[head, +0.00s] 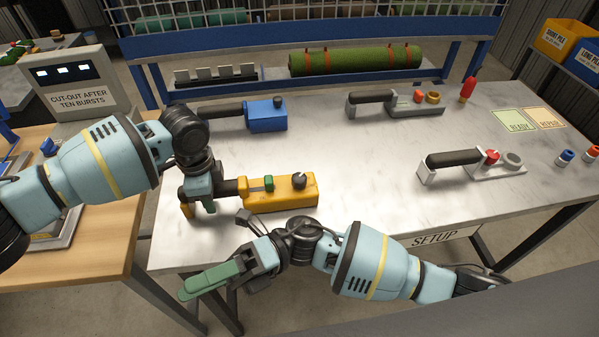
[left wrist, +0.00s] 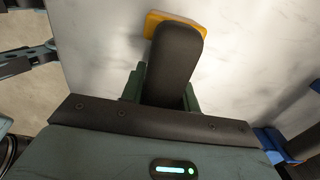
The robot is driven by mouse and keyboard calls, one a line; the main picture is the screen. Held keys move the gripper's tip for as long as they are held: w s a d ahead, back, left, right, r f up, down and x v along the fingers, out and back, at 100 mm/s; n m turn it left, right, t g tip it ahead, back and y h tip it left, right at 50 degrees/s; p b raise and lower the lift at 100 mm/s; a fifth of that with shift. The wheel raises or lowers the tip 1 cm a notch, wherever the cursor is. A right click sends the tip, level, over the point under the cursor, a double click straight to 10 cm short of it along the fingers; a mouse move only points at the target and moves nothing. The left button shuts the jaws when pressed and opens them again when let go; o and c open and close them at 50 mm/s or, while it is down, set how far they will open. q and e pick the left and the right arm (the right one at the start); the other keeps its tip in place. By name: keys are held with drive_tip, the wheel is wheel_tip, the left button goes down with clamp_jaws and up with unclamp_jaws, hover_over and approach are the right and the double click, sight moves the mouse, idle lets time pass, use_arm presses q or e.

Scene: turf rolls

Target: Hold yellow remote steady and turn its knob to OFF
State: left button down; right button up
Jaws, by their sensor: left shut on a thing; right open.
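The yellow remote (head: 283,197) lies on the metal table, left of centre. It has a green slider (head: 268,183) and a dark round knob (head: 299,181) on top; the knob's setting is too small to read. My left gripper (head: 198,203) is shut on the remote's black handle (left wrist: 175,60), at the left end. In the left wrist view the handle runs between the green fingers, with the yellow body (left wrist: 158,20) partly hidden beyond it. My right gripper (head: 192,287) is open and empty, below and left of the remote, off the table's front edge.
A blue remote (head: 267,115) lies behind the yellow one. Grey (head: 428,109) and white (head: 500,172) handled units lie to the right. A red-tipped bottle (head: 467,90) and READY (head: 516,121) and REPAIR (head: 547,118) cards are farther right. The table's middle is clear.

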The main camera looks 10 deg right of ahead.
drive_tip(key=n+g+h, duration=0.1)
drive_tip(key=n+h, duration=0.3)
drive_tip(key=n, duration=0.1)
drive_tip(key=n+t+h, duration=1)
drive_tip(key=t+h, duration=0.1)
drive_tip(key=h, duration=0.5)
approach(300, 177)
wheel_tip(300, 177, down, 9)
drive_tip(key=shift+d+f, duration=0.1)
drive_tip(key=shift+f, duration=0.05)
drive_tip(key=shift+m, duration=0.3)
drive_tip(key=c, duration=1)
